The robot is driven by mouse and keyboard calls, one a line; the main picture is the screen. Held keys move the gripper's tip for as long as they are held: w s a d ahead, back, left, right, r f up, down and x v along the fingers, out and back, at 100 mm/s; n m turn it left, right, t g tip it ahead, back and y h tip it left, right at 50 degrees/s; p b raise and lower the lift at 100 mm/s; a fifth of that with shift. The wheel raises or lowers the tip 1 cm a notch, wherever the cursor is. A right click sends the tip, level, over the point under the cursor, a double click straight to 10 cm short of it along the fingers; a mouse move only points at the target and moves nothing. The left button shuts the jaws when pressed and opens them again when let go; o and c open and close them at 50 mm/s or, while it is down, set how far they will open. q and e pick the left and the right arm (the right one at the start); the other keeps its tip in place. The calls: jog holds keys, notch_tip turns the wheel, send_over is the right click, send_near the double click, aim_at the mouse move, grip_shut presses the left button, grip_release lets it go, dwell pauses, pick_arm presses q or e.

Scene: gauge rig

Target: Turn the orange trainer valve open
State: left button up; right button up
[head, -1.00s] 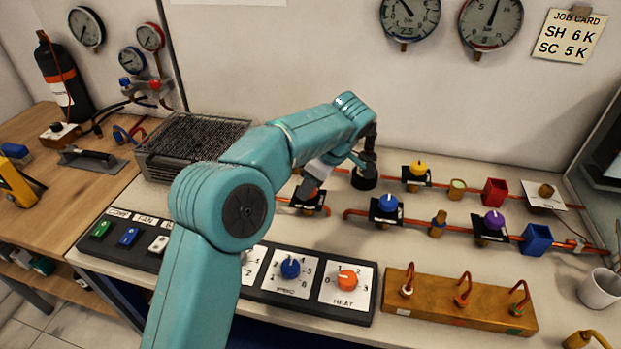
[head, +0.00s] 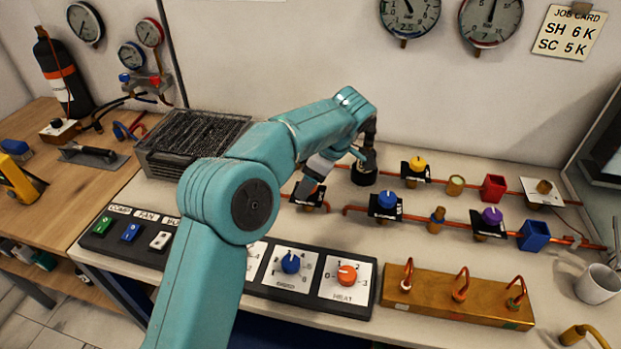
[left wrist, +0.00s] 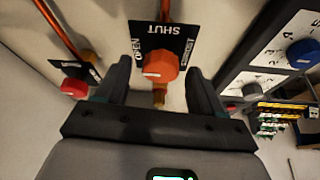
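The orange trainer valve knob (left wrist: 161,66) sits on a black plate (left wrist: 162,40) lettered SHUT and OPEN in the left wrist view. A short white mark shows on the knob's left part; I cannot tell its exact setting. My left gripper (left wrist: 159,70) is open, with one finger on each side of the knob and visible gaps between them. In the head view my left gripper (head: 314,180) is over the left end of the front pipe, where it hides the knob; part of the black plate (head: 318,203) shows. My right gripper is out of view.
To the right are the blue valve (head: 387,199), yellow valve (head: 417,164) and purple valve (head: 491,217). A red knob (left wrist: 74,88) is beside the left finger in the wrist view. The switch panel (head: 310,295) and a wooden block (head: 455,300) are in front.

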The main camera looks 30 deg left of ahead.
pick_arm(q)
jog(key=p+v, duration=0.6)
jog(key=v, duration=1)
jog(key=shift+r, duration=0.2)
jog(key=shift+w+d, duration=0.1)
